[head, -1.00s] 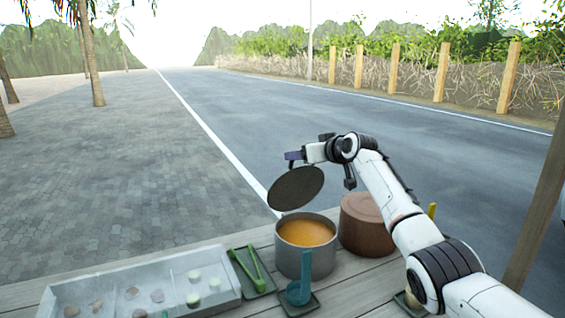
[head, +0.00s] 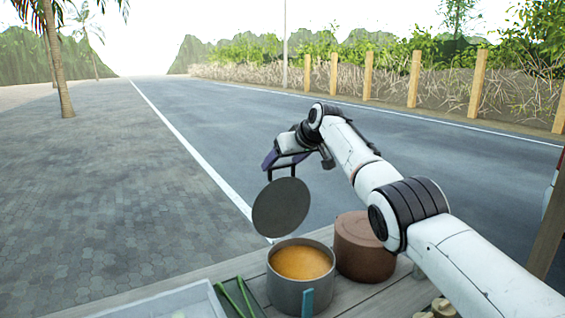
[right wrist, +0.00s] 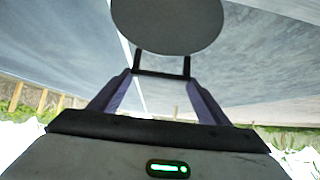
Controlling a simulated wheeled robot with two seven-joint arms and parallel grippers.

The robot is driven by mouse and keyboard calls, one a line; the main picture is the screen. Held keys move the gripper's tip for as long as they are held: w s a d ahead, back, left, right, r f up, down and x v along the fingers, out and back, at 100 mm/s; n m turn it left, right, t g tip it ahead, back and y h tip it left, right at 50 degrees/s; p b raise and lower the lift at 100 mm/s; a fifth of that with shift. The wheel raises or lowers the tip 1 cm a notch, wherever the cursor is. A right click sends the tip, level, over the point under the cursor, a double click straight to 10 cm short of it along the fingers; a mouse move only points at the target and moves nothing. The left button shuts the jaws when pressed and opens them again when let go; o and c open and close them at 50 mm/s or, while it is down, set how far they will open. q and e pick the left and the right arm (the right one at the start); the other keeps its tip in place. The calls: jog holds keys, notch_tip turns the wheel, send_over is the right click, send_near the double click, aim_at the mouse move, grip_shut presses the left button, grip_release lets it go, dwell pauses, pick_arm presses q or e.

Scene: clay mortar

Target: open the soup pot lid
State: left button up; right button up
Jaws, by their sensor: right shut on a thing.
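The grey soup pot (head: 291,294) stands open on the wooden table, with orange soup (head: 302,263) showing inside. The round dark grey lid (head: 281,207) hangs tilted in the air above the pot's far left side, clear of the rim. My right gripper (head: 286,166) is shut on the lid's handle. In the right wrist view the lid (right wrist: 168,25) shows at the top, and its dark handle bar (right wrist: 162,73) lies between the fingers of my right gripper (right wrist: 160,76). My left gripper is not in view.
A brown round clay vessel (head: 364,250) stands just right of the pot. Green tongs (head: 240,297) lie on a dark tray left of the pot. A teal ladle (head: 307,301) stands in front of the pot. A pale food tray (head: 175,304) is at lower left. Air above the pavement is clear.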

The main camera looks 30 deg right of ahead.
jog(key=shift+r, duration=0.3)
jog(key=o, duration=1.5)
jog(key=shift+s, duration=0.1)
jog(key=shift+f, duration=0.1)
jog(key=shift+b+v, duration=2.75)
jog(key=shift+v, duration=2.4)
